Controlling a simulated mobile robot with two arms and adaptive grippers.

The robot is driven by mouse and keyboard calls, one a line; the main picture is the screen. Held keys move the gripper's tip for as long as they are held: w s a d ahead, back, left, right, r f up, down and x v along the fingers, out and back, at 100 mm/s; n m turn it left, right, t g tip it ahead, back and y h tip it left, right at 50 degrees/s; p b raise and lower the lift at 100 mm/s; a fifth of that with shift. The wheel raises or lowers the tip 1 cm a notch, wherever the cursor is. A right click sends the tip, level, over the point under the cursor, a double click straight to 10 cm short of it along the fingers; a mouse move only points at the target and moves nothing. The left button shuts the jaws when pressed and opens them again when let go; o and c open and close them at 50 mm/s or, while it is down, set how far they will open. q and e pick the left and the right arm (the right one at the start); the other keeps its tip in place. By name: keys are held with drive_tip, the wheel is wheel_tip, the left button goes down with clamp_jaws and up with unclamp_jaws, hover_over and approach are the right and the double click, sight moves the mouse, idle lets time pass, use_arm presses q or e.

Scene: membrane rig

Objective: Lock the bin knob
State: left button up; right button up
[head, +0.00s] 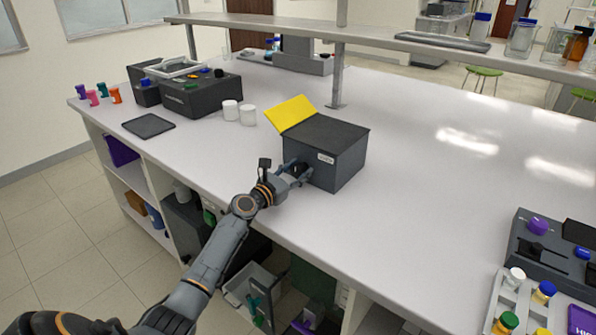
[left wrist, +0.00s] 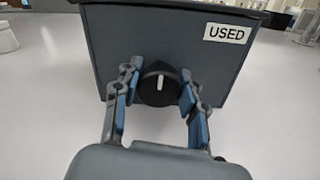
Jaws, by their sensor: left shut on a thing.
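The bin (head: 345,160) is a dark grey box on the white bench, with a yellow panel (head: 291,113) standing tilted at its back left. Its front face carries a "USED" label (left wrist: 228,33). The black round knob (left wrist: 158,85) is low on that face, its white mark pointing about straight up. My left gripper (head: 298,172) is at the bin's front face. In the left wrist view its blue-padded fingers (left wrist: 160,97) are closed on the knob from both sides. In the head view the gripper mostly hides the knob. My right gripper is out of view.
Two white jars (head: 238,111) and a flat dark pad (head: 148,126) lie left of the bin. A dark grey device (head: 200,95) stands behind them. A shelf (head: 440,46) spans the back. A tube rack (head: 520,305) is at the lower right. The bench right of the bin is clear.

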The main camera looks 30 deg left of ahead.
use_arm(q)
drive_tip(key=m+b, duration=0.1)
drive_tip(key=m, duration=0.3)
drive_tip(key=shift+d+f+b, duration=0.1)
drive_tip(key=shift+b, duration=0.25)
drive_tip(key=m+b, duration=0.2)
drive_tip(key=m, duration=0.2)
drive_tip(key=shift+m, duration=0.4)
drive_tip(key=m+b, duration=0.2)
drive_tip(key=m, duration=0.2)
drive_tip(key=shift+f+m, duration=0.15)
drive_tip(key=shift+m, duration=0.15)
drive_tip(key=shift+d+m+b, duration=0.1)
drive_tip(key=shift+m+b, duration=0.9)
drive_tip(key=shift+m, duration=1.2)
drive_tip(key=o, duration=1.1)
drive_tip(key=shift+o, duration=0.3)
